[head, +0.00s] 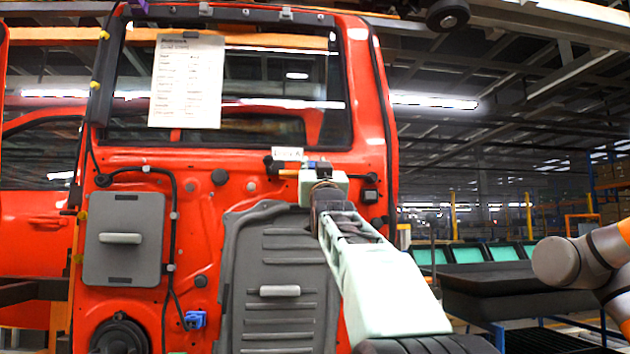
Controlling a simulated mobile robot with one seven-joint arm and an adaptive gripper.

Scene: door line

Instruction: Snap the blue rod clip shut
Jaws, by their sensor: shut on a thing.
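The red door panel (262,187) stands upright in front of me in the head view. My gripper (319,174) reaches up from the lower right and is shut at the clip. The gripper body hides most of the clip and the contact. Whether the clip is open or latched cannot be told from here.
A white label (287,154) sits just left of the clip. A blue connector (195,320) hangs on the wiring lower left. Grey panels with handles (280,291) cover the door. A paper sheet (187,79) hangs on the window. Another robot arm (580,262) stands at the right.

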